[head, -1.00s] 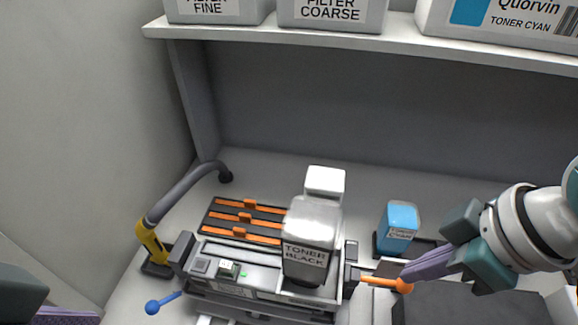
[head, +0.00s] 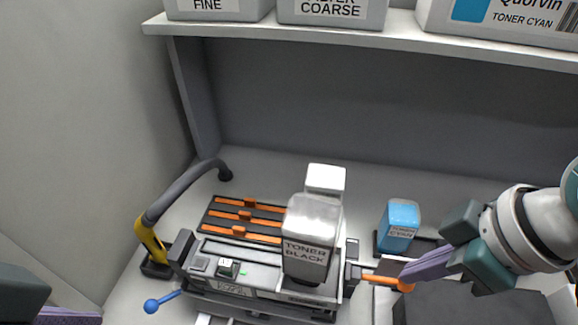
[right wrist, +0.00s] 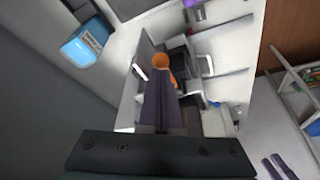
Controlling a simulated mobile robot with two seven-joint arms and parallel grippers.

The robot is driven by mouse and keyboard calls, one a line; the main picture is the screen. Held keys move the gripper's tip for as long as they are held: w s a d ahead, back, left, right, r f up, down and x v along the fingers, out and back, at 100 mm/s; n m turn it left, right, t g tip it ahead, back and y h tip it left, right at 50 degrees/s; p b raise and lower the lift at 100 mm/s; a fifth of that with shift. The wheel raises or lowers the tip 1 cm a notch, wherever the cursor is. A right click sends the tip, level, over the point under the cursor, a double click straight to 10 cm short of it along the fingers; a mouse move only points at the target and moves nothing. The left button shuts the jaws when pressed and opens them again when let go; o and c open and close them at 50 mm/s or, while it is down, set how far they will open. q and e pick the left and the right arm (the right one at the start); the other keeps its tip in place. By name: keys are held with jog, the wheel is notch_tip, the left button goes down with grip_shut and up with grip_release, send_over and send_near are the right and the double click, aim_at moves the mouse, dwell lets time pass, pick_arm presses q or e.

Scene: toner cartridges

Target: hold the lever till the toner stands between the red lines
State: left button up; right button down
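The grey toner hopper labelled TONER BLACK (head: 305,250) stands upright on the machine (head: 250,285). The toner level and the red lines cannot be made out. The orange lever (head: 380,280) sticks out to the right of the machine and ends in a round knob, which also shows in the right wrist view (right wrist: 161,62). My right gripper (head: 408,272) has its purple fingers close together, their tips at the knob, seemingly against it rather than around it. My left gripper (head: 68,317) is only partly in view at the lower left corner, away from the machine.
A cyan toner bottle (head: 400,222) stands behind my right gripper. A blue-knobbed lever (head: 152,306) sticks out at the machine's left. A yellow-handled hose (head: 152,240) stands beside it, and a rack with orange strips (head: 245,217) lies behind. Boxes line the shelf (head: 350,43) above.

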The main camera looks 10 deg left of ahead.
jog(key=shift+f+b, duration=1.25)
jog(key=shift+f, duration=0.5)
jog(key=shift+r, duration=0.1)
dwell(5.1)
jog(key=shift+r, duration=0.1)
dwell(0.5)
notch_tip(320, 180, up, 8)
jog(key=p, duration=0.8)
jog(key=shift+p, duration=0.3)
